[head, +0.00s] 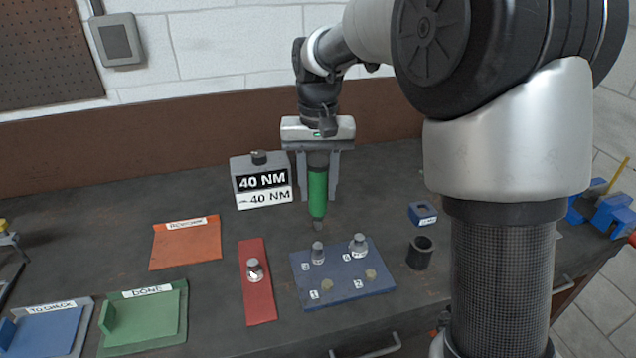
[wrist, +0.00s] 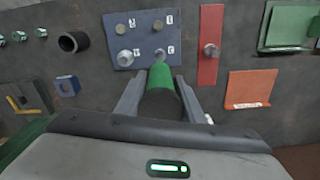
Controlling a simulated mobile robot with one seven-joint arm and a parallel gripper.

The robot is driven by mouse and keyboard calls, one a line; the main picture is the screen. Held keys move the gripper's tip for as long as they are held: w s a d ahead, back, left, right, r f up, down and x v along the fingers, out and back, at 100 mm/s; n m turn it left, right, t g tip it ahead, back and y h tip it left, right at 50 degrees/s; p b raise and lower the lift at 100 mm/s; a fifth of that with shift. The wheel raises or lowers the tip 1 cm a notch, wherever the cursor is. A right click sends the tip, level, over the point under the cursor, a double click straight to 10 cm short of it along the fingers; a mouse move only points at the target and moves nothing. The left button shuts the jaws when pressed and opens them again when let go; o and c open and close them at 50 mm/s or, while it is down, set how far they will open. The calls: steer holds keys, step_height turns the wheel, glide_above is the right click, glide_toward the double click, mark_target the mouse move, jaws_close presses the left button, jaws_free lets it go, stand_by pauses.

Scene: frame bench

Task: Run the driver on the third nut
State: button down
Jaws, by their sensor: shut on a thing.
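My gripper (head: 318,190) is shut on the green driver (head: 317,195), which hangs upright with its dark tip down. The driver also shows in the wrist view (wrist: 160,78). The blue plate (head: 342,295) has several numbered positions. Tall metal pieces stand at its far-left spot (head: 318,254) and far-right spot (head: 358,244). The near spots (head: 326,285) and (head: 371,275) hold low, brassy round pieces. The driver tip is above and slightly behind the far-left piece, apparently apart from it. The far-left label looks like 3, but is small.
A grey box (head: 261,181) reading 40 NM stands behind left. A red strip (head: 259,304) bears another metal piece (head: 254,270). A dark cup (head: 420,253) and blue block (head: 422,213) stand right. Orange (head: 187,243), green DONE (head: 145,319) and blue TO CHECK (head: 45,333) trays lie left.

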mark_target(318, 210)
steer(key=shift+f+b, duration=1.4)
steer(key=shift+f, duration=1.35)
steer(key=shift+s+f, duration=0.15)
steer(key=shift+f, duration=0.3)
stand_by(1.1)
step_height(318, 210, up, 8)
steer(key=p, duration=0.6)
steer(key=shift+f, duration=0.25)
